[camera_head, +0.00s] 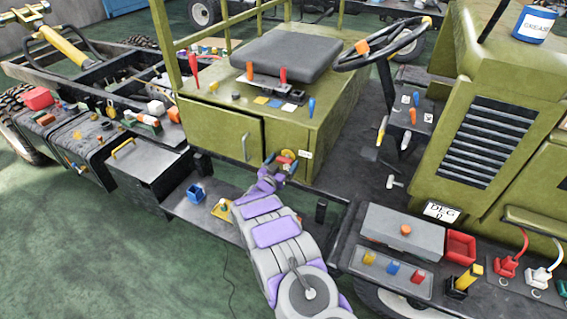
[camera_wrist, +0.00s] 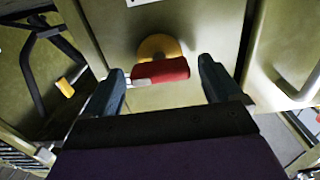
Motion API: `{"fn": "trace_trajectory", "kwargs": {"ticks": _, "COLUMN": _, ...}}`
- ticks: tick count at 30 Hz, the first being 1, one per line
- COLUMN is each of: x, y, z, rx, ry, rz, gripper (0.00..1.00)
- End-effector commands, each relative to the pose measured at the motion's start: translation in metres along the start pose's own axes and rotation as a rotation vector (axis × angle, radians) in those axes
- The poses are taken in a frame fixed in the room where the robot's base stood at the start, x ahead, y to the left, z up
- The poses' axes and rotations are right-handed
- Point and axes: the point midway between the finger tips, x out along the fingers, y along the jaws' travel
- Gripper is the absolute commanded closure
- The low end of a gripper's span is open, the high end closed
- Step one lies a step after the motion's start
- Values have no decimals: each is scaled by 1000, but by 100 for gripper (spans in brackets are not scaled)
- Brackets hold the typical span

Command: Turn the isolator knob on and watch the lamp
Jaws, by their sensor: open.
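The isolator knob is a red handle (camera_wrist: 160,71) on a round yellow plate (camera_wrist: 157,46), mounted on the olive cabinet front. In the head view, the yellow plate (camera_head: 288,154) shows just beyond my gripper (camera_head: 280,165), which partly hides the knob. In the wrist view, my gripper (camera_wrist: 162,74) is open. Its dark fingers stand either side of the red handle, with a clear gap on the right and a small or no gap on the left. I cannot tell whether the left finger touches it. I cannot make out which item is the lamp, or whether it is lit.
A white label (camera_head: 306,155) sits right of the knob. The cabinet door with a handle (camera_head: 246,147) is at its left. A steering wheel (camera_head: 383,45) stands above right. Open green floor lies at lower left.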

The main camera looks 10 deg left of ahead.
Motion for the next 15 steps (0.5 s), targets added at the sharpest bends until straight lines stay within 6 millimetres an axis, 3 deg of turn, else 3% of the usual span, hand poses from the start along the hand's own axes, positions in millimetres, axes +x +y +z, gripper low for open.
{"fn": "trace_trajectory", "kwargs": {"ticks": 6, "x": 13, "y": -3, "z": 0, "rx": -1, "ry": 2, "rz": -1, "gripper": 8}}
{"fn": "trace_trajectory", "kwargs": {"ticks": 15, "x": 15, "y": -3, "z": 0, "rx": -3, "ry": 2, "rz": -1, "gripper": 8}}
